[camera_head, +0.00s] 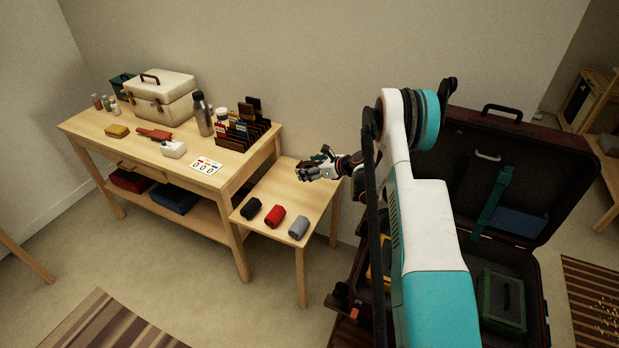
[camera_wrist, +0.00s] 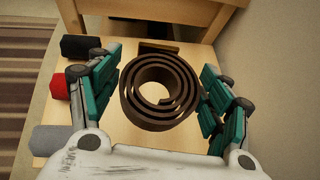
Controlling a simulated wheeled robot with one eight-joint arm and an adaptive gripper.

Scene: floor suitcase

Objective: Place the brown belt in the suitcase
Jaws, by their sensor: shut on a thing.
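The brown belt (camera_wrist: 158,92) is rolled into a coil and shows in the wrist view. My gripper (camera_wrist: 160,95) is shut on it, with the teal-padded fingers at its left and right sides. In the head view my gripper (camera_head: 318,172) is over the small wooden table, and the belt cannot be made out there. The dark suitcase (camera_head: 552,178) stands open on the floor at the right, its lid raised. My arm hides much of its base. A green box (camera_head: 503,302) lies in the base, and part of a yellow thing shows at its left.
The small table (camera_head: 258,206) holds black (camera_head: 251,207), red (camera_head: 275,216) and grey (camera_head: 298,227) rolls along its front. A larger workbench (camera_head: 135,147) at the left carries a cream case (camera_head: 160,98), a bottle (camera_head: 201,114) and a dark rack (camera_head: 242,135).

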